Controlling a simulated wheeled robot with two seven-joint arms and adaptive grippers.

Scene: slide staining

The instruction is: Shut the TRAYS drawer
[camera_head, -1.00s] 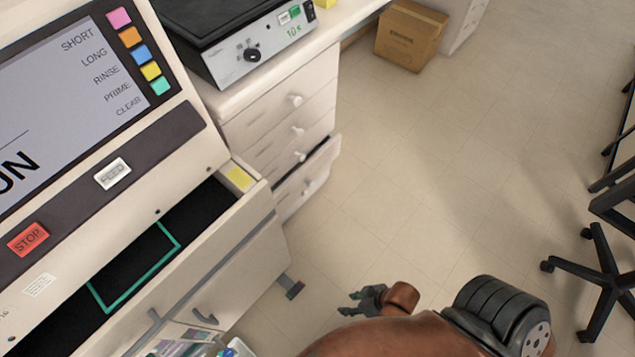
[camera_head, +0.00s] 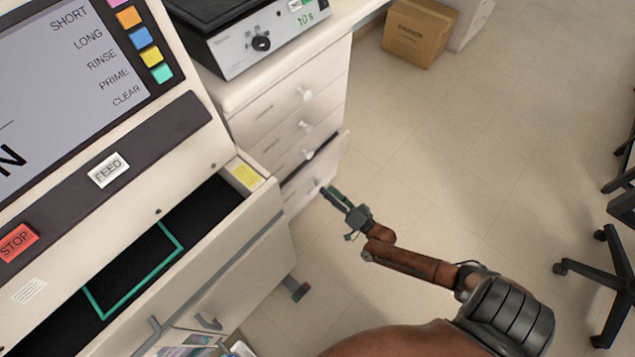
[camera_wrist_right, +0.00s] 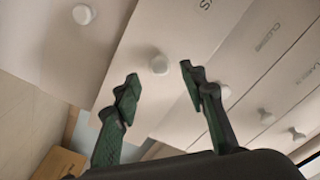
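A white drawer (camera_head: 332,160) low in the knobbed cabinet stands partly out, with a dark gap along its top edge. I take it as the TRAYS drawer, but its name is not readable. My right gripper (camera_head: 328,190) is at its front, close to its round knob. In the right wrist view, the gripper's two green-padded fingers (camera_wrist_right: 158,88) are apart with nothing between them. A white knob (camera_wrist_right: 158,63) shows just beyond them; contact cannot be told. My left gripper is not in view.
The drawers (camera_head: 290,105) above look closed. At left, a machine's drawer (camera_head: 235,225) with a green outline inside stands open beside the cabinet. A cardboard box (camera_head: 418,35) is on the floor behind, and a chair (camera_head: 605,260) is at right. The floor between is clear.

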